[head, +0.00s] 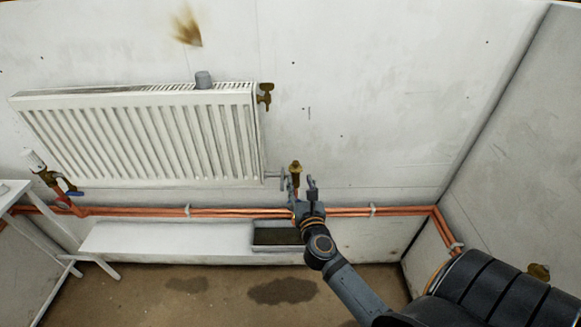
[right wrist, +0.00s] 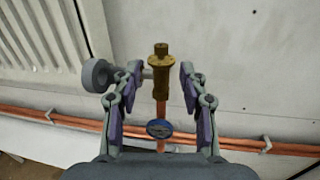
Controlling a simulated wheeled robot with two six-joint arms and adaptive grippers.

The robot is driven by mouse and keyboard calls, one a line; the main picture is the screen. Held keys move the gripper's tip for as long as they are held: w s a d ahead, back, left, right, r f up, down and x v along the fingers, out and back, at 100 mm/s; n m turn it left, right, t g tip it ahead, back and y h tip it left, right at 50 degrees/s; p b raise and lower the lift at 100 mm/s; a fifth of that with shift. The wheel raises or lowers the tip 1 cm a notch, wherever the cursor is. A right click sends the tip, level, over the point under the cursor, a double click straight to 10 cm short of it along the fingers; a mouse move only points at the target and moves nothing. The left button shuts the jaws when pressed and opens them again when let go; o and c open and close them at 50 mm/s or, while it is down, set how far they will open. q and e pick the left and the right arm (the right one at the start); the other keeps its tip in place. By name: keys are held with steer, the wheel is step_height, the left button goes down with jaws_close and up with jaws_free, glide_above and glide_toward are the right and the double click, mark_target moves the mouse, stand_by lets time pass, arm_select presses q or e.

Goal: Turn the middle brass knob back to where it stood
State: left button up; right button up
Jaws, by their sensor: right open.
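A brass valve (head: 295,168) with a knob-like top stands upright on a copper pipe, just right of the radiator's lower right corner. It also shows in the right wrist view (right wrist: 161,72), between the fingers and beyond them. My right gripper (head: 303,188) is open, its fingers either side of the valve's pipe in the picture. In the wrist view (right wrist: 160,88) I see no clear contact with the brass. A second brass fitting (head: 265,94) sits at the radiator's upper right corner. Which one counts as the middle knob is not certain. My left gripper is out of view.
A white radiator (head: 140,135) hangs at left. A grey round cap (right wrist: 97,75) sits left of the valve, and a blue oval handle (right wrist: 158,128) is below it. Copper pipes (head: 390,211) run along the wall above a white ledge (head: 165,238).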

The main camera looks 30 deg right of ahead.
mark_target(296, 165)
steer(key=x, duration=0.9)
steer(key=shift+d+p, duration=0.1)
steer(key=shift+p, duration=0.25)
steer(key=shift+w+d, duration=0.15)
steer(key=shift+w, duration=0.15)
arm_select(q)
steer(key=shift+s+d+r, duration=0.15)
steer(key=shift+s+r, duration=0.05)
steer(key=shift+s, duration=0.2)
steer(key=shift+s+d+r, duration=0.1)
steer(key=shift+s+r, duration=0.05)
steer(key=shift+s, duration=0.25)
arm_select(e)
jaws_close()
